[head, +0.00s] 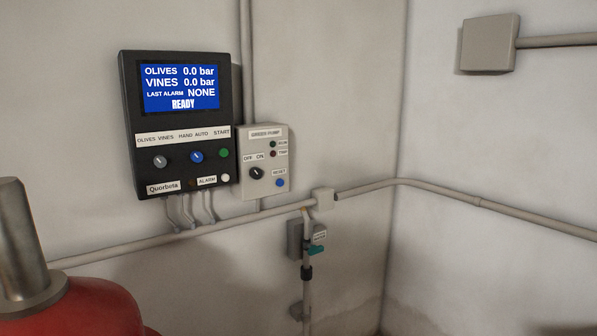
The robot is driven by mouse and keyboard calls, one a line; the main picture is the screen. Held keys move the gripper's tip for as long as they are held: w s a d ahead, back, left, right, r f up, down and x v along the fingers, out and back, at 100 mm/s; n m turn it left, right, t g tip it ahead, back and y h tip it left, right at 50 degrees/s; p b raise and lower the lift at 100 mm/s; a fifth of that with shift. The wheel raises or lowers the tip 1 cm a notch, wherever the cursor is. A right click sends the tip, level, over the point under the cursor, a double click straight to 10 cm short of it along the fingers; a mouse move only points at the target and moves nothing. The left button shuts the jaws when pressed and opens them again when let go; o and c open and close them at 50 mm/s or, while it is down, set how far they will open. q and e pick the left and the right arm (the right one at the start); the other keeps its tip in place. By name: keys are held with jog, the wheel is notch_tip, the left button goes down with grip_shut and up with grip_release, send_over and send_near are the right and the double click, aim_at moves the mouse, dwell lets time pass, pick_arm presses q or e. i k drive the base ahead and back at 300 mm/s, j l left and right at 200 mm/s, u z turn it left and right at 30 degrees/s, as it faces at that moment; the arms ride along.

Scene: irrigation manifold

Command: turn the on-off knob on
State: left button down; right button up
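The black on-off knob (256,173) sits on the pale grey "GREEN PUMP" box (251,193) on the wall, just left of the room corner. The words OFF and ON are printed above the knob, OFF on the left. Its small pale mark seems to point up and left, towards OFF, but it is too small to be sure. Small dark lamps and a blue RESET button (280,183) are to its right. Neither of my grippers is in view.
A black control panel (127,100) with a blue screen reading READY hangs close left of the box. A red rounded body (85,310) with a metal cylinder (22,245) fills the lower left. A grey junction box (488,43) is upper right.

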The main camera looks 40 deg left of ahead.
aim_at(256, 173)
jog(key=u, duration=1.35)
